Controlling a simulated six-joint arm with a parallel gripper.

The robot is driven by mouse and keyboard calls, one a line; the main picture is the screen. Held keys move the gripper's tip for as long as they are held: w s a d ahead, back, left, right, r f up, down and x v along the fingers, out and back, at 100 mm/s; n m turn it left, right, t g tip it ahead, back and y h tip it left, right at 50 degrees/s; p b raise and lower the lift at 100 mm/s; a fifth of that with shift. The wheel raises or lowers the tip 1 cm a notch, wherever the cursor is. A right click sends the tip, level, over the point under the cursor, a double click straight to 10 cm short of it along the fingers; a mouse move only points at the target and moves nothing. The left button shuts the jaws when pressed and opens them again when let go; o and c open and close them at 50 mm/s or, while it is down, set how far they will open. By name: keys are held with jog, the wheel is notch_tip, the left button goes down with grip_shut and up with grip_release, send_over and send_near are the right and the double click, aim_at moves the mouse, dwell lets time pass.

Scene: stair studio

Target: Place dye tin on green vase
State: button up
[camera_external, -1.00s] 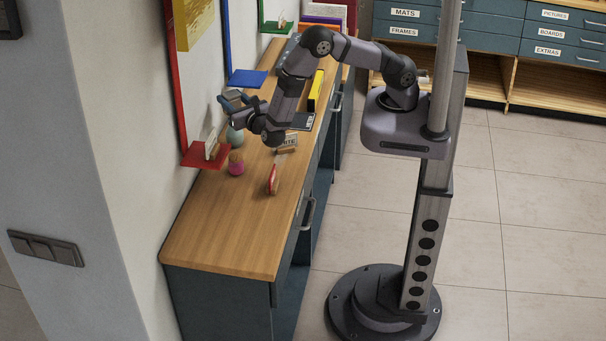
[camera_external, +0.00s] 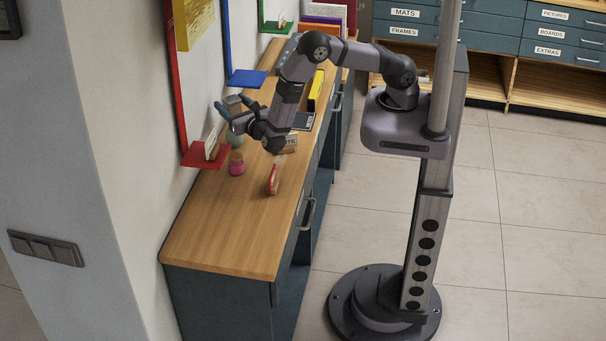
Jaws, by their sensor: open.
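The green vase (camera_external: 235,139) stands on the wooden counter near the wall, and its upper part is hidden behind my gripper. A small grey-brown tin (camera_external: 233,103), which looks like the dye tin, shows upright above the vase. My gripper (camera_external: 232,106) is open, with one dark blue finger to each side of the tin in the picture. The gripper body covers the gap between tin and vase, so I cannot tell for sure whether they touch.
A pink pot with a brown top (camera_external: 236,164) stands just in front of the vase. A red-and-white item (camera_external: 272,179) and a small sign (camera_external: 290,142) are on the counter (camera_external: 235,230). A red wall shelf (camera_external: 200,155) is close on the left. The counter's front is clear.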

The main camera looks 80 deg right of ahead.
jog(key=shift+r, duration=0.15)
jog(key=shift+r, duration=0.1)
jog(key=b+v, duration=0.3)
jog(key=v, duration=0.9)
jog(key=s+d+f+m+g, duration=0.1)
jog(key=s+d+m+g, duration=0.4)
jog(key=d, duration=0.2)
jog(key=s+d+f+m+g, duration=0.1)
jog(key=s+d+m+g, duration=0.4)
jog(key=d, duration=0.3)
jog(key=s+d+f+m+g+y, duration=0.2)
jog(key=s+m+g+y, duration=0.25)
jog(key=s, duration=0.25)
jog(key=s+a+m+t+y, duration=0.1)
jog(key=s+a+m+y, duration=0.3)
jog(key=m+y, duration=0.4)
jog(key=shift+a+m+t, duration=0.35)
jog(key=shift+a+m, duration=0.4)
jog(key=shift+m, duration=1.5)
